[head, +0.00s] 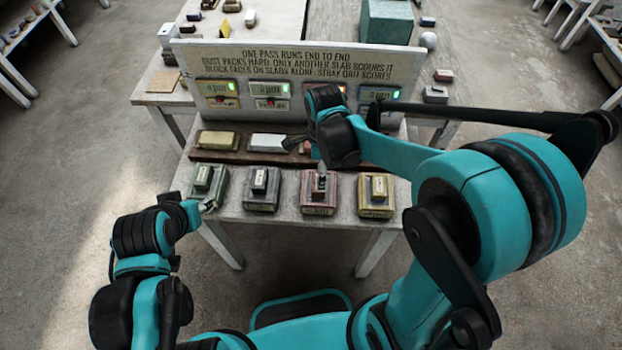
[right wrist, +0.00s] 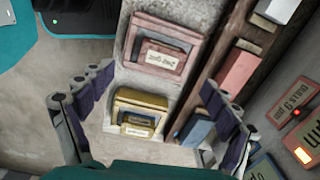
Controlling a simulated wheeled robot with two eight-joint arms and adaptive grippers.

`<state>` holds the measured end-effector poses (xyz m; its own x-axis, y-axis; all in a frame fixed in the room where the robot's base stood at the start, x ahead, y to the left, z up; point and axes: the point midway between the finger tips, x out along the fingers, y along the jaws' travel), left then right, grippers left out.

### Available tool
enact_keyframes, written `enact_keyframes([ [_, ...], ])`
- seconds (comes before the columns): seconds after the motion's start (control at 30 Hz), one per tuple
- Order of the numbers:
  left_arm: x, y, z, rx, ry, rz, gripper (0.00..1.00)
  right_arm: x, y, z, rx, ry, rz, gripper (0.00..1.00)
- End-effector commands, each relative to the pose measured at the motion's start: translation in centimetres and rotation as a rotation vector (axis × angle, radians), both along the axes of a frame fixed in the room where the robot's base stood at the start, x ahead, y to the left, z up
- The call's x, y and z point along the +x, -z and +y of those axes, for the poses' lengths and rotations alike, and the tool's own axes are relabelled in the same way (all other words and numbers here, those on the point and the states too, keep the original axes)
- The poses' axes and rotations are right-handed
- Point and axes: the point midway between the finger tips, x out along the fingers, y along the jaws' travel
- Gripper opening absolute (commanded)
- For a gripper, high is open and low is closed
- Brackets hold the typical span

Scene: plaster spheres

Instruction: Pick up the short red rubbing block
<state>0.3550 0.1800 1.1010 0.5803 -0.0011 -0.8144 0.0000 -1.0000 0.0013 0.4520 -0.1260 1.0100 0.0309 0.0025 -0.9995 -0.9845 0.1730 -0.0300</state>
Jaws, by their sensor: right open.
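A red slab (head: 318,208) lies on the bench with a smaller red block (head: 320,184) on top. Both show in the right wrist view, as the red slab (right wrist: 143,48) and its block (right wrist: 165,58) with a pale label. Another red block (right wrist: 238,70) lies in the dark rack behind the slabs. My right gripper (head: 306,156) is open and empty above the bench. In its wrist view the fingers (right wrist: 155,103) stand apart on either side of the yellow slab (right wrist: 125,98). My left gripper (head: 207,206) is low at the green slab; its fingers are too small to read.
Green (head: 205,187), grey (head: 262,190) and yellow (head: 376,210) slabs, each with a block, share the bench front. The rack (head: 240,157) holds yellow (head: 218,139), white (head: 267,143) and blue (right wrist: 195,130) blocks. A sign board with lit displays (head: 300,58) stands behind.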

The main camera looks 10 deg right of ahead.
Motion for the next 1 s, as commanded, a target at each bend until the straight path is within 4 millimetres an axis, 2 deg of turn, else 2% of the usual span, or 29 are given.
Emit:
enact_keyframes([
  [0.17, 0.0, -0.1, 0.0, 0.0, 0.0, 0.0, 0.4, 0.4, 1.3, 0.3, -0.003, 0.104, 0.034, 0.89],
  [0.7, 0.0, 2.5, 0.0, 0.0, 0.0, 0.0, 0.4, 0.6, 8.3, -0.3, -0.002, 0.107, 0.033, 0.89],
  [0.97, 0.0, 2.5, 0.0, 0.0, 0.0, 0.0, 0.4, 0.6, 8.6, -0.3, -0.002, 0.106, 0.033, 0.89],
  [1.0, 0.0, 2.5, 0.0, 0.0, 0.0, 0.0, 0.4, 0.6, 8.6, -0.3, -0.002, 0.106, 0.033, 0.86],
])
